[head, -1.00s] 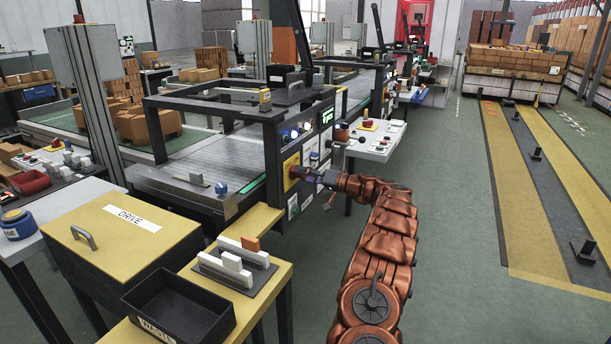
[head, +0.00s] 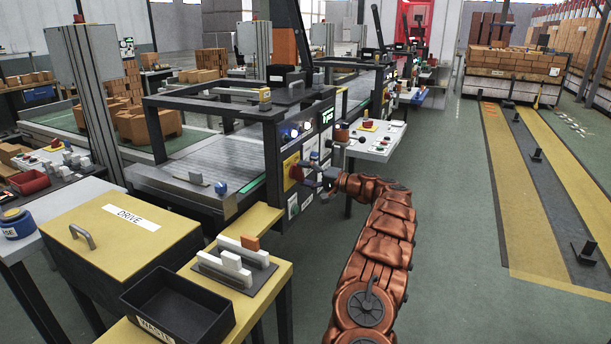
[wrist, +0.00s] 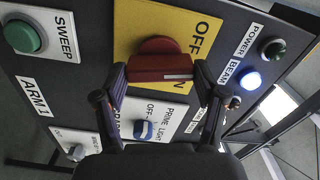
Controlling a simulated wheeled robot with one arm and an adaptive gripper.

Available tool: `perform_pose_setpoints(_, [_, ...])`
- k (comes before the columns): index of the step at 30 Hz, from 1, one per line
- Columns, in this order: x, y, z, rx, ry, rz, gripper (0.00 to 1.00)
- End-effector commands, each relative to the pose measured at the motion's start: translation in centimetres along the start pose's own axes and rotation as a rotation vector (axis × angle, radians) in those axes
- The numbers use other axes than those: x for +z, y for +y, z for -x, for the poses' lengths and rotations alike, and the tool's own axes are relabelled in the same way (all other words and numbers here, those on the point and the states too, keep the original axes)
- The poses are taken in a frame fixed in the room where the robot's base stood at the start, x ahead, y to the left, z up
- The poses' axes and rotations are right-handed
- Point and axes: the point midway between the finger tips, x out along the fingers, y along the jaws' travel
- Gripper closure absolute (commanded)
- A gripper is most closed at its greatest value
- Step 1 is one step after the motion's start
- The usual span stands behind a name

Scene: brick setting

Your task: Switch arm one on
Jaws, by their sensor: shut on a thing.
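The red switch handle (wrist: 160,66) sits on a yellow plate (wrist: 125,35) marked OFF, with a second word partly covered, in the wrist view. My gripper (wrist: 160,82) has one finger at each side of the handle and is shut on it. The fingers hide part of the plate. An ARM 1 label (wrist: 35,97) is on the same dark panel. In the head view, my gripper (head: 312,178) is at the red handle (head: 294,169) on the machine's front. I cannot tell which word the handle points to.
Close by on the panel are a green SWEEP button (wrist: 22,37), a blue selector (wrist: 143,129), a dark POWER lamp (wrist: 273,48) and a lit BEAM lamp (wrist: 250,80). A white control table (head: 375,145) stands right of the machine.

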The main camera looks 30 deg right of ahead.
Motion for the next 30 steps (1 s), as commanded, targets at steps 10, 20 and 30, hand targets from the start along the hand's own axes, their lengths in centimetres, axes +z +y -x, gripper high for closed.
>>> perform_pose_setpoints(10, [-0.05, -0.04, 0.03, 0.001, 0.001, -0.328, 0.64])
perform_pose_setpoints(20, [-0.07, -0.03, 0.08, 0.002, 0.001, -0.639, 0.64])
perform_pose_setpoints(30, [-0.05, 0.06, 0.1, 0.001, 0.002, -0.902, 0.64])
